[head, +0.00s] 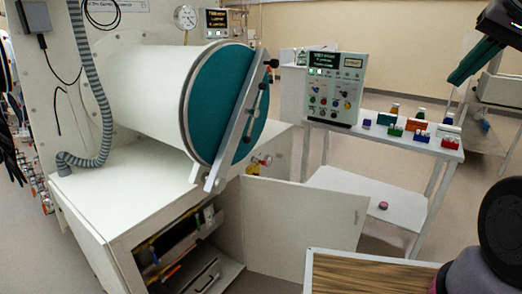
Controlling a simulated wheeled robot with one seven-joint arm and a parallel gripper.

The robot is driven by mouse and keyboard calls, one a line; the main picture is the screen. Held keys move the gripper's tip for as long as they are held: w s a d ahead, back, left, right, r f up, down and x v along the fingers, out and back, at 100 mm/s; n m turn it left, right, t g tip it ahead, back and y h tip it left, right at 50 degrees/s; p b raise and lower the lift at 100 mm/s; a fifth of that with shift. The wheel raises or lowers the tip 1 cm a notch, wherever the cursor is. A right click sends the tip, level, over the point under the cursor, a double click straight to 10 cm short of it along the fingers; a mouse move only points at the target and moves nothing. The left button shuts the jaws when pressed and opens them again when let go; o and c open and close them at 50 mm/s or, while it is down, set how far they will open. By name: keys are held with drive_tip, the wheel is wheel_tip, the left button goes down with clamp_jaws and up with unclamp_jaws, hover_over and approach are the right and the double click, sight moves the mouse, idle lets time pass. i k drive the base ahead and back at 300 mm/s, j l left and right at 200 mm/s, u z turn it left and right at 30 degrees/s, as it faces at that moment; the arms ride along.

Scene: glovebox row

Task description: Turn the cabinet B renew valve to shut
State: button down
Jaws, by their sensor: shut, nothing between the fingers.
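No label in view reads as the cabinet B renew valve, so I cannot tell which fitting it is. A small valve fitting with red and yellow parts (262,161) shows low behind the teal round door (212,105) of the white drum. Several small red-topped fittings (45,200) sit at the far left edge, partly cut off. Handle positions are too small to read. Dark parts of my arm (505,205) show at the right edge.
The drum's diagonal bar (235,125) sticks out in front. Below, an open cabinet door (300,215) swings into the floor space. A control box (335,88) stands on a white table with several coloured blocks. A wood-topped surface (365,275) is at bottom right.

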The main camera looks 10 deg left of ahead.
sight(178, 266)
drive_tip(key=k+j+u, duration=0.1)
drive_tip(key=j, duration=0.25)
drive_tip(key=k+j+u, duration=0.25)
drive_tip(key=k+j, duration=0.15)
drive_tip(key=j, duration=0.3)
drive_tip(key=k+j+u, duration=0.15)
drive_tip(key=j, duration=0.25)
drive_tip(key=k+j+u, duration=0.1)
drive_tip(key=j, duration=0.3)
drive_tip(key=k+j+u, duration=0.15)
drive_tip(key=j, duration=0.25)
